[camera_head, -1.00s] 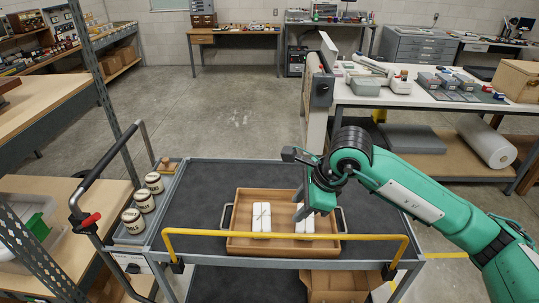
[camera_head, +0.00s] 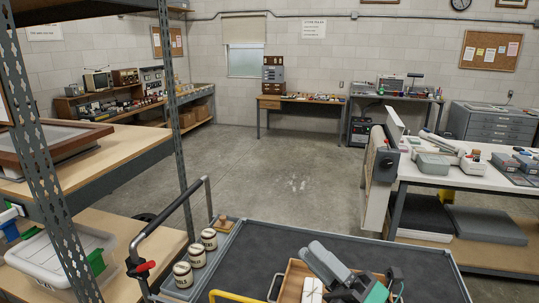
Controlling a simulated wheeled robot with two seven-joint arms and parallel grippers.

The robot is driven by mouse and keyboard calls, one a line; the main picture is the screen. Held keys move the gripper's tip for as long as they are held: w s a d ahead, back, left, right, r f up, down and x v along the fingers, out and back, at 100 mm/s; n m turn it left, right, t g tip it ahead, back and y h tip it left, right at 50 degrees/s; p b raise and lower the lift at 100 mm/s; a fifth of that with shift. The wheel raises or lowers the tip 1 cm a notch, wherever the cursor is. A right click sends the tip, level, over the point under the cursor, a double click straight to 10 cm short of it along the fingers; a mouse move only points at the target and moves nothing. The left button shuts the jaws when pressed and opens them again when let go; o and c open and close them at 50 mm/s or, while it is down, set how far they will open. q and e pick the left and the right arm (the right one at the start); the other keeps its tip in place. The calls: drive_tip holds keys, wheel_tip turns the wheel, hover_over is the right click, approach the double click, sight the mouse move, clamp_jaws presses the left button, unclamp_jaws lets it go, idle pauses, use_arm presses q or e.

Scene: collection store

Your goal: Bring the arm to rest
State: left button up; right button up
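My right gripper (camera_head: 328,264) shows at the bottom of the head view, over the wooden tray (camera_head: 290,283) on the cart. Its grey fingers point up and left in the picture, and its green wrist is cut by the lower edge. I cannot tell whether the fingers are apart, and I see nothing clearly held. A white piece (camera_head: 312,290) lies in the tray beside the gripper; the rest of the tray is hidden or out of frame. My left gripper is not in view.
The dark cart top (camera_head: 262,250) has three labelled jars (camera_head: 197,256) at its left and a yellow rail (camera_head: 230,297) in front. A shelf post (camera_head: 175,120) stands left. A white-topped bench (camera_head: 440,172) stands right. The floor behind the cart is clear.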

drive_tip(key=w+d+f+m+t+h, duration=0.4)
drive_tip(key=d+f+m+t+h, duration=0.45)
drive_tip(key=m+h, duration=1.05)
drive_tip(key=s+d+f+m+g+h, duration=0.1)
drive_tip(key=s+d+f+m+g, duration=0.1)
drive_tip(key=d+f+m+g, duration=0.35)
drive_tip(key=s+d+f+m+g+h, duration=0.2)
drive_tip(key=f+m, duration=0.1)
drive_tip(key=f, duration=0.6)
drive_tip(key=s+a+f+m+g+y, duration=0.15)
drive_tip(key=s+f+m+g, duration=0.25)
drive_tip(key=s+f+g, duration=1)
drive_tip(key=s+f+t, duration=0.1)
drive_tip(key=s+f, duration=0.2)
drive_tip(key=f, duration=1.4)
drive_tip(key=s+f, duration=0.3)
drive_tip(key=f, duration=1.3)
drive_tip(key=s+d+f, duration=0.2)
drive_tip(key=s+f, duration=0.7)
drive_tip(key=s+d+f, duration=0.1)
drive_tip(key=s+f, duration=0.8)
drive_tip(key=shift+s+d+g, duration=0.4)
